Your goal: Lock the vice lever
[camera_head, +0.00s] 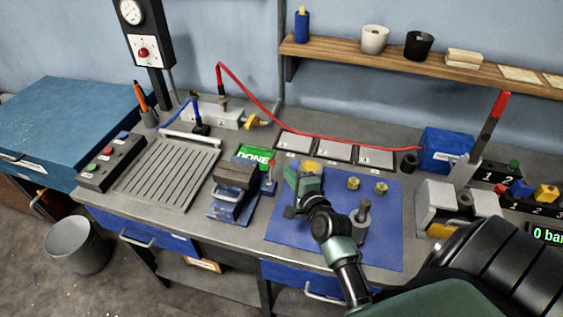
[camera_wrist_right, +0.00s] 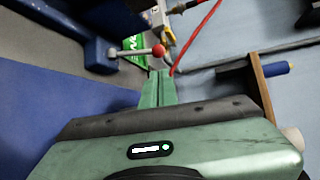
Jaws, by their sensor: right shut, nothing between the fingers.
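The blue vice (camera_head: 232,186) stands on the bench left of the blue mat, and part of it shows in the wrist view (camera_wrist_right: 92,50). Its lever (camera_head: 270,172) has a red ball end and stands at the vice's right side. In the wrist view the lever (camera_wrist_right: 135,51) reaches from the vice to its red ball. My right gripper (camera_wrist_right: 160,74) is shut and empty, its fingertips just short of the ball in that picture, apparently apart from it. In the head view the right gripper (camera_head: 291,172) is over the mat, right of the lever. My left gripper is out of view.
The blue mat (camera_head: 390,235) holds brass nuts (camera_head: 381,188) and a grey post (camera_head: 362,218). A green DONE display (camera_head: 256,154) sits behind the vice. A red hose (camera_head: 260,103) arches behind. A grey fixture with a red-handled lever (camera_head: 492,122) stands right.

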